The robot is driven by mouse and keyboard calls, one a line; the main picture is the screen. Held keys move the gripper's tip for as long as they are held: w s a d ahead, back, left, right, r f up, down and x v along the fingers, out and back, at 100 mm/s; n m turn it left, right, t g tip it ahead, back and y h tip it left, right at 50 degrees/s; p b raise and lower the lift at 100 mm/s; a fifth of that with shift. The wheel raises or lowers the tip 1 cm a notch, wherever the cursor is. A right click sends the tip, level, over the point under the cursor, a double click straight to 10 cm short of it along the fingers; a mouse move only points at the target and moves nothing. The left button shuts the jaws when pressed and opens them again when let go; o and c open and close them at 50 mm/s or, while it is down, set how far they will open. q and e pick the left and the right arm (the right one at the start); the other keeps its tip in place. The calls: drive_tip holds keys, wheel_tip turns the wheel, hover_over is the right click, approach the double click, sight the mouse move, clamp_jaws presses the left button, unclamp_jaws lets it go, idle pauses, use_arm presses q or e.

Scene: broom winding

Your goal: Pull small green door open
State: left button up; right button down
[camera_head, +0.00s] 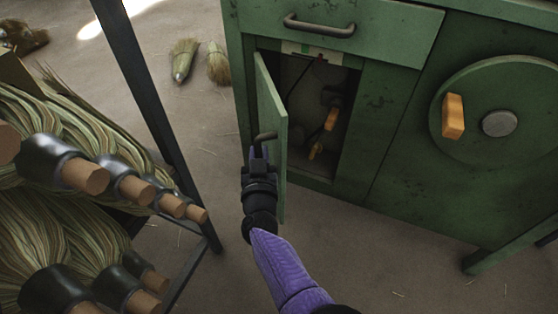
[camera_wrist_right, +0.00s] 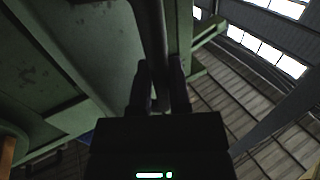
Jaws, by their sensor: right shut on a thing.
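The small green door (camera_head: 270,130) stands swung open from the green cabinet (camera_head: 390,130), with its edge turned toward me in the head view. Its dark handle (camera_head: 265,136) sits on the door's outer face. My right gripper (camera_head: 259,155) is shut on this handle. In the right wrist view the dark handle bar (camera_wrist_right: 151,45) runs down between the two fingers of my right gripper (camera_wrist_right: 160,88), beside a green panel. Inside the opening are orange-handled parts (camera_head: 331,119) and a dark cable. My left gripper is not in view.
A rack (camera_head: 150,85) of brooms with wooden handle ends (camera_head: 85,176) stands close on the left of my right arm. A drawer handle (camera_head: 318,26) is above the opening. A round disc (camera_head: 500,115) with an orange knob is at right. Two small brooms (camera_head: 184,60) lie on the floor behind.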

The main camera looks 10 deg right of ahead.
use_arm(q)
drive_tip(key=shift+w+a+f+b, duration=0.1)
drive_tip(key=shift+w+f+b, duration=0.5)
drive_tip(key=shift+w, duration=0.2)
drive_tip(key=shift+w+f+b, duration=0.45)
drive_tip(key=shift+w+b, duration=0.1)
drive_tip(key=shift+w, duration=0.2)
use_arm(e)
drive_tip(key=shift+w+a+m+h, duration=0.25)
drive_tip(key=shift+a+h, duration=0.1)
drive_tip(key=shift+a, duration=0.55)
drive_tip(key=shift+w+a+m+h, duration=0.2)
drive_tip(key=shift+w+a+h, duration=0.1)
drive_tip(key=shift+a, duration=0.55)
drive_tip(key=shift+w+a+m+h, duration=0.25)
drive_tip(key=shift+a+h, duration=0.1)
drive_tip(key=shift+a, duration=0.55)
drive_tip(key=c, duration=0.6)
unclamp_jaws()
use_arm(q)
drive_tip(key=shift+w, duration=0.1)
